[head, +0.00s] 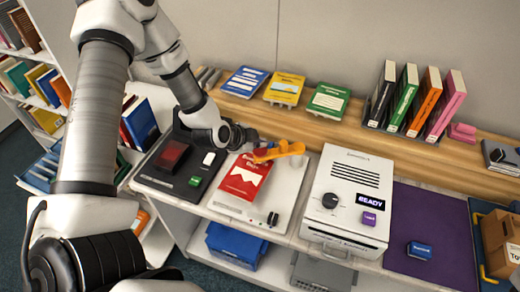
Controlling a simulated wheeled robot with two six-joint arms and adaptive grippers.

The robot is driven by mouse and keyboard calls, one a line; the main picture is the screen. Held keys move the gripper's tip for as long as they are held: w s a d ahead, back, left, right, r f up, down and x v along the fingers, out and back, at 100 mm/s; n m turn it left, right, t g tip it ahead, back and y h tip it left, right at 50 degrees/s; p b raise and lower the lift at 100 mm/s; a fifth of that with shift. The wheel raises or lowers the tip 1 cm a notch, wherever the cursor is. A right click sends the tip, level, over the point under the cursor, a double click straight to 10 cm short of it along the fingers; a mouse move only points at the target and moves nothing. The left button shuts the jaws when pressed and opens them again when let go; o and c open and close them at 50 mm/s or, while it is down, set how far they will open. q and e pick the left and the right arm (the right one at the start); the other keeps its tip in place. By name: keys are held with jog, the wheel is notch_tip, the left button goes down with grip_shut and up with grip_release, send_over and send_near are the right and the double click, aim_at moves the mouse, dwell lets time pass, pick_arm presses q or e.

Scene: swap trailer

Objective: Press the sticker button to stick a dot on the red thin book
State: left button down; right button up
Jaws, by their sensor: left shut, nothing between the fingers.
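The red thin book (244,177), with a white mark on its cover, lies on a pale flat plate (285,193). An orange arm-like part (279,151) is over the far right corner of the book. My left gripper (246,136) is shut and empty, just beyond the book's far edge and close to the orange part; I cannot tell whether they touch. A small black knob (272,219) stands at the plate's near edge. Which control is the sticker button is not clear from this view. My right gripper is not in view.
Left of the plate is a black device (190,172). Right of it stands a white machine (345,185) with a READY display (371,202), a knob and a purple button (369,219). Books lie and stand on the wooden shelf (345,133) behind. A purple mat (435,225) is mostly clear.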

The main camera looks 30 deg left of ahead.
aim_at(259, 151)
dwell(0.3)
pick_arm(q)
jog(key=shift+f, duration=0.4)
jog(key=shift+f+b, duration=0.65)
jog(key=shift+f, duration=0.05)
dwell(0.7)
jog(key=shift+r+p, duration=1.15)
jog(key=shift+p, duration=0.05)
notch_tip(259, 151, up, 5)
jog(key=p, duration=0.5)
jog(key=shift+r, duration=0.1)
